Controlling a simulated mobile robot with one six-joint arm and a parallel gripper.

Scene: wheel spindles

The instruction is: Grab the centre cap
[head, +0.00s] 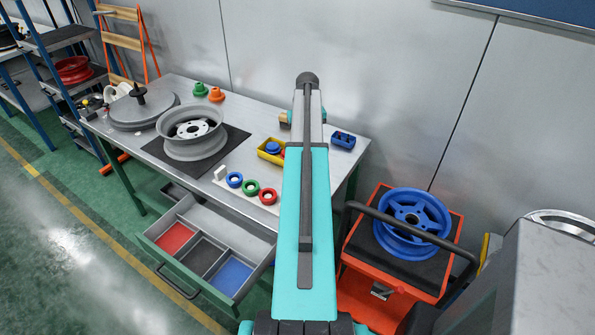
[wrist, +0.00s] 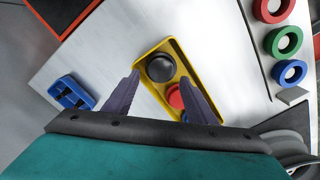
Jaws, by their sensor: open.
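A yellow tray (wrist: 146,92) lies on the bench and holds round caps. In the wrist view a dark, domed round cap (wrist: 160,67) sits towards one end and a smaller red round piece (wrist: 175,97) beside it. Which one is the centre cap is not marked. My gripper (wrist: 160,79) is open and empty, its fingers spread above the tray on either side of these pieces; the right finger covers part of the tray. In the head view the tray (head: 263,154) shows a blue round piece (head: 273,147), and my arm hides its right part and my gripper.
Blue (head: 235,180), green (head: 252,187) and red (head: 268,196) rings stand on a white strip. A blue block (head: 343,140) lies right of my arm. A grey wheel (head: 192,150) lies on a dark mat. An open drawer (head: 210,300) juts from the bench front.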

